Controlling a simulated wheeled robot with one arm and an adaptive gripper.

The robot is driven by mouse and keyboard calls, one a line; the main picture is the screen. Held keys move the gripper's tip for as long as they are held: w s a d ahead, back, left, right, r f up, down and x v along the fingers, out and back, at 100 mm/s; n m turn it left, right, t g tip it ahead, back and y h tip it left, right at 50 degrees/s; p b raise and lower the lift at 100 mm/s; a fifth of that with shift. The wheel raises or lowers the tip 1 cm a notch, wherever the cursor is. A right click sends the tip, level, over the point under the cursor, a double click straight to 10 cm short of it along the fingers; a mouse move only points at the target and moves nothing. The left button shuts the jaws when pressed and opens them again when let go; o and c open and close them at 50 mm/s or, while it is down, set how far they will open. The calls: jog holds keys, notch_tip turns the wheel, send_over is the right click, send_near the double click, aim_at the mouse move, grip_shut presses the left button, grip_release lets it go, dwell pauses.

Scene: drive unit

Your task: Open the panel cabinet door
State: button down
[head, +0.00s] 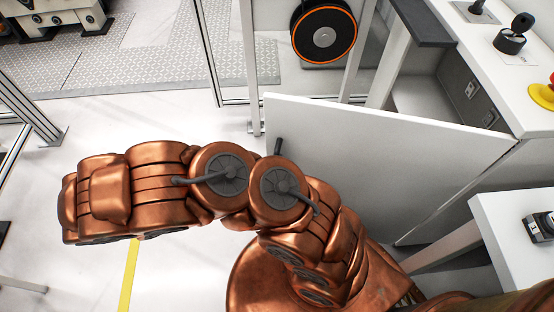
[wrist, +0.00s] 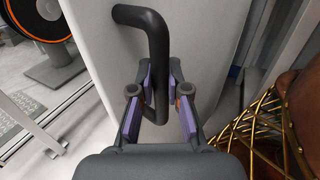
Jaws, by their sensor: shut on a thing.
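The white panel cabinet door (head: 375,160) stands swung out from the cabinet (head: 508,75), with a wide gap open above its top edge. Its hinge side is at the right and its free edge at the left, beside my arm. The tip of the dark door handle (head: 278,146) shows near that free edge. In the wrist view the black bent handle (wrist: 158,50) stands out from the pale door face (wrist: 205,35). My gripper (wrist: 160,108) is shut on the lower part of the handle, its purple-padded fingers on either side. My arm hides the gripper in the head view.
The cabinet top carries a black knob (head: 511,38) and a yellow-ringed button (head: 543,94). A white surface (head: 510,215) stands at lower right. Posts and an orange-rimmed black wheel (head: 324,32) stand behind the door. The floor (head: 185,110) at left is mostly clear.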

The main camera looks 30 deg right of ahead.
jog(key=c, duration=1.1)
grip_release()
jog(key=shift+c, duration=0.2)
jog(key=a, duration=1.2)
jog(key=shift+w, duration=0.4)
